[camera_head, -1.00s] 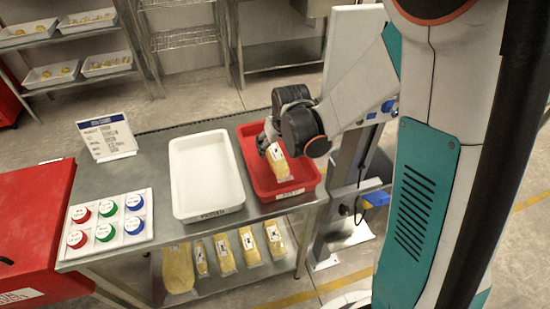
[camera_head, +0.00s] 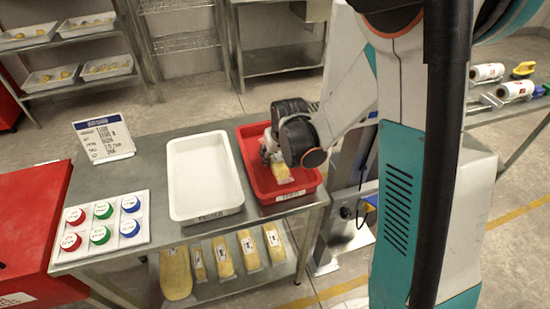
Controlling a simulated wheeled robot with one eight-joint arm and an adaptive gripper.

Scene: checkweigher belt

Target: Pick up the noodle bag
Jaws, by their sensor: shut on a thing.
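The noodle bag (camera_head: 281,174) is a yellow pack with a pale label, partly hidden behind my gripper. It is in or just above the red tray (camera_head: 306,189) on the right of the steel table; I cannot tell whether it touches the tray floor. My gripper (camera_head: 272,158) points down over the red tray and is shut on the bag's upper part. The fingertips are mostly hidden by the dark gripper body.
An empty white tray (camera_head: 237,204) stands left of the red one. A panel of coloured buttons (camera_head: 149,220) and a sign (camera_head: 103,137) are on the table's left. Several yellow bags (camera_head: 223,257) lie on the lower shelf. A red cabinet (camera_head: 30,215) stands at left.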

